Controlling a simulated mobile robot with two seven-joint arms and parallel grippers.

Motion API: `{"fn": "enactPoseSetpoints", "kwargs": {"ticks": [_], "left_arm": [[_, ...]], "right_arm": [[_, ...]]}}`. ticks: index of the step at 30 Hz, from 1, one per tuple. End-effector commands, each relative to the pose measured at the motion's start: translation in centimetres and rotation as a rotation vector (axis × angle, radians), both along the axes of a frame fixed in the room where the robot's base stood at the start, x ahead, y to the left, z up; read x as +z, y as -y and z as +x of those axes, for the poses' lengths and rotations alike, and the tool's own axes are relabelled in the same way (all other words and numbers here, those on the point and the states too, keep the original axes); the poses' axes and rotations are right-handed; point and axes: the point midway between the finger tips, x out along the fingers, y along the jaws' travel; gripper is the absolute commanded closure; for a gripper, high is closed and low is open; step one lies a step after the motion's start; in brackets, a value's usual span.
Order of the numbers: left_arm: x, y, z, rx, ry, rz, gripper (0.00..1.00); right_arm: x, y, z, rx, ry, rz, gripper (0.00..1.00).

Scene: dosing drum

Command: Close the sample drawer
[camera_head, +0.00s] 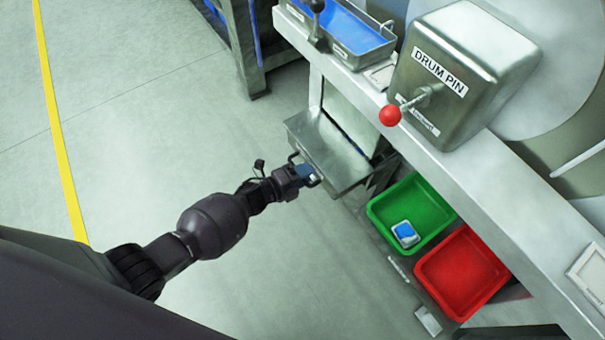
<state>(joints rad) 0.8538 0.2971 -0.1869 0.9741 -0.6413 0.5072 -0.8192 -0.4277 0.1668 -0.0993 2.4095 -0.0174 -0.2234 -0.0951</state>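The sample drawer (332,150) is a grey metal drawer that sticks out from the front of the machine below its white ledge. It looks empty inside. Its handle faces the lower left. My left gripper (312,176) is at the drawer's front, by the handle, and seems to touch it. The fingers are small and partly hidden, so I cannot tell whether they are closed around the handle. My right gripper is not in view.
A green bin (412,211) holding a blue-and-white item (405,234) and a red bin (462,272) stand right of the drawer. The floor at left is clear.

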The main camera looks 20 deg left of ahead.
Motion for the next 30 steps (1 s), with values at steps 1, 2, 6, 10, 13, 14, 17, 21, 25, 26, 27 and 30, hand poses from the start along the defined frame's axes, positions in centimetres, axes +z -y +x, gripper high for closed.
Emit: {"fn": "enactPoseSetpoints", "kwargs": {"ticks": [1,2,6,10,13,14,17,21,25,26,27,30], "left_arm": [[0.0,0.0,0.0,0.000,0.000,0.000,0.64],[0.0,0.0,0.0,0.000,0.000,0.000,0.64],[0.0,-0.1,-0.1,0.000,-0.001,0.001,0.64],[0.3,-0.7,-0.7,0.001,0.001,0.002,0.64],[0.8,-1.5,-1.7,0.000,0.003,0.003,0.64],[1.0,-1.8,-2.0,0.000,0.004,0.002,0.64],[1.4,-2.9,-3.4,0.001,0.005,0.003,0.64],[1.9,-4.3,-5.3,-0.001,0.005,0.002,0.64],[2.2,-5.5,-6.8,0.000,0.004,0.002,0.64],[2.2,-5.7,-7.0,0.000,0.004,0.002,0.64],[2.3,-5.9,-7.4,-0.001,0.003,0.001,0.64],[2.4,-6.3,-7.9,-0.001,0.003,0.000,0.64]], "right_arm": [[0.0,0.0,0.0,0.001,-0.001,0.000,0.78],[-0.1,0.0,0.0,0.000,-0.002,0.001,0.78],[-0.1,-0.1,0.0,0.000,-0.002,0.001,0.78],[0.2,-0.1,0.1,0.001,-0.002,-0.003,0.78],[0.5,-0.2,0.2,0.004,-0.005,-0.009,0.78],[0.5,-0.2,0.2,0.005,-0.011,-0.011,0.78],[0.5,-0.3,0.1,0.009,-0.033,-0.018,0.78],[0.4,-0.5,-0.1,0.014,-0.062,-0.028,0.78],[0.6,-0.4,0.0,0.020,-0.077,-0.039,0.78],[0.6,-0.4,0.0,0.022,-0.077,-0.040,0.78],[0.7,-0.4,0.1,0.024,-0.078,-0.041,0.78],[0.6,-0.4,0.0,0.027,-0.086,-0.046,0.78]]}}
